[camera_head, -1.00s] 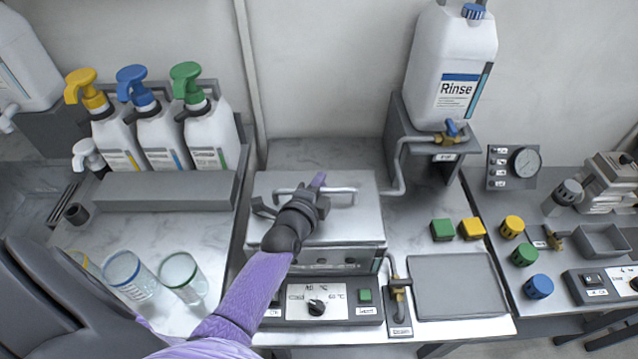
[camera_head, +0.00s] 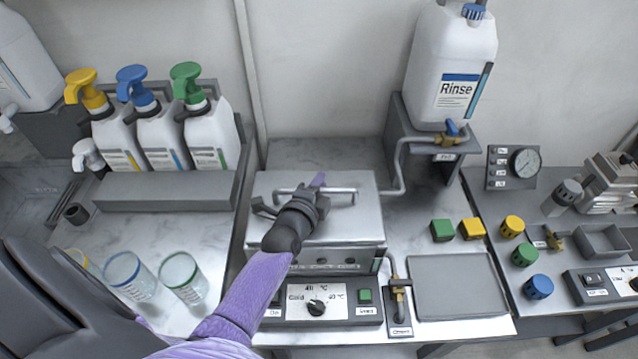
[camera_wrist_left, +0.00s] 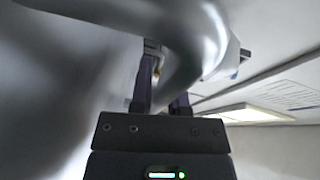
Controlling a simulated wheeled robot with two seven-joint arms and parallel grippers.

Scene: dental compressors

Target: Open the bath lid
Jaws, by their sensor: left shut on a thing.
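The bath (camera_head: 338,258) is a metal box with a flat silver lid (camera_head: 352,222) that lies closed on top. A bar handle (camera_head: 345,190) runs across the lid. My left gripper (camera_head: 313,190) is over the lid and shut on the handle near its middle. The gripper hides part of the handle and lid. In the left wrist view the handle (camera_wrist_left: 200,45) looms as a blurred, curved grey bar by the purple-sided fingers. My right gripper is not in view.
A control panel (camera_head: 325,302) sits in front of the bath. Pump bottles (camera_head: 160,140) and glass beakers (camera_head: 127,275) stand to the left. A Rinse canister (camera_head: 455,70) on a stand is at the back right, with a pipe beside the bath. A grey tray (camera_head: 455,285) lies right.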

